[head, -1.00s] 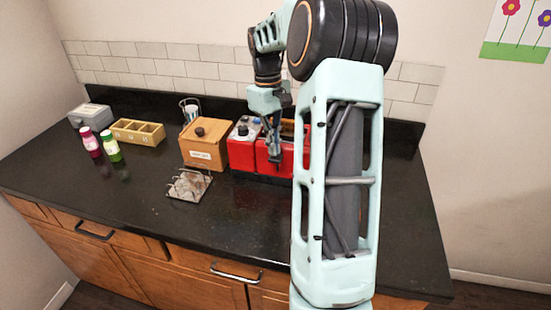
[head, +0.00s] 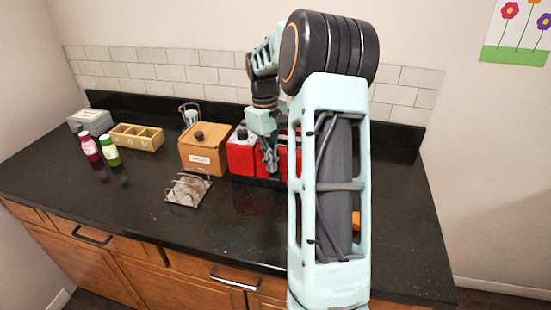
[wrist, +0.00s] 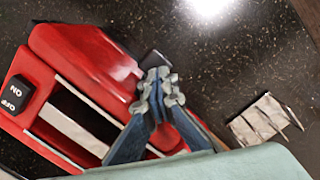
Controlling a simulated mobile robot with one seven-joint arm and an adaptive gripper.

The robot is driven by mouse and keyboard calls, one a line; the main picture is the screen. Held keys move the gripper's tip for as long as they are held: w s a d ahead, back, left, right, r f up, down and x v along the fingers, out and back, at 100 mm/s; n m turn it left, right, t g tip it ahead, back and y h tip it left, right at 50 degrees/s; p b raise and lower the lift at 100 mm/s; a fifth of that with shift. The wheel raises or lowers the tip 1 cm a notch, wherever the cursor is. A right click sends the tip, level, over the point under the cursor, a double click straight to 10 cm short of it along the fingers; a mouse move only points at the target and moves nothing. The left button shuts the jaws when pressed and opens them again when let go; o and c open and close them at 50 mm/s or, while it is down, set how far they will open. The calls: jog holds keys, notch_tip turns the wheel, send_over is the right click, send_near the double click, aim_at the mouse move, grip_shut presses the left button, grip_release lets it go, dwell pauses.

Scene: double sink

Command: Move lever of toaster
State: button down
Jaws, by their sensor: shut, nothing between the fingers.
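The red toaster (head: 240,160) stands on the dark counter, partly hidden by my arm in the head view. In the wrist view the toaster (wrist: 85,65) shows its long slots and a black labelled button. A small dark piece that looks like its lever (wrist: 153,60) juts from the toaster's end. My gripper (wrist: 158,85) is shut and empty, its fingertips close beside that piece; I cannot tell whether they touch. In the head view my gripper (head: 271,168) is in front of the toaster, pointing down.
A wooden box (head: 203,150) stands left of the toaster. A wire rack (head: 188,190) lies in front of the box. Two bottles (head: 100,150), a divided tray (head: 137,137) and a grey box (head: 90,121) are farther left. The front counter is clear. An orange item (head: 356,220) shows through my arm.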

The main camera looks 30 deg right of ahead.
jog(key=shift+w+a+r+p, duration=0.1)
jog(key=shift+w+r+p, duration=0.1)
jog(key=shift+w+r, duration=0.25)
jog(key=shift+w+a+r+p, duration=0.1)
jog(key=shift+w+r+p, duration=0.15)
jog(key=shift+w, duration=0.4)
notch_tip(320, 180, up, 7)
jog(key=shift+a+r, duration=0.2)
jog(key=shift+s, duration=0.1)
